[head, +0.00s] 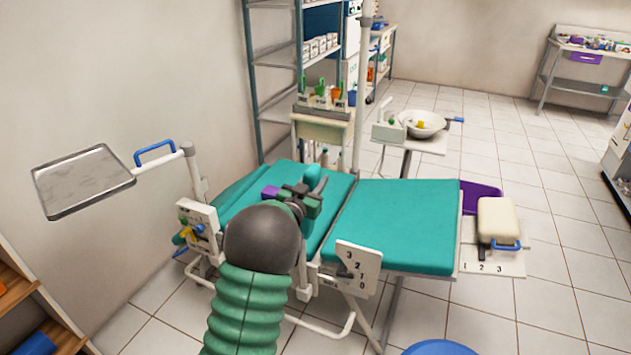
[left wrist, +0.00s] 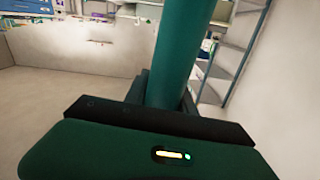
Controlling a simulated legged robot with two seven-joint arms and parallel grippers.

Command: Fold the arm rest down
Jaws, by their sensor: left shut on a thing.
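The dental chair (head: 395,222) has teal padding and stands in the middle of the head view. My left gripper (head: 305,192) is over the chair, near the gap between its two pads, and is partly hidden behind my own wrist. It is shut on a teal padded bar, which looks like the arm rest (head: 312,175). In the left wrist view the arm rest (left wrist: 180,55) is a thick teal bar rising upright from behind the dark gripper body. The grip contact and the arm rest's hinge are hidden. My right gripper is not in view.
A metal tray (head: 82,182) on a white arm stands left of the chair. A numbered white plate (head: 352,268) is at the chair's near side. A basin (head: 422,123) and a shelf rack (head: 275,80) stand behind. Tiled floor is clear at right.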

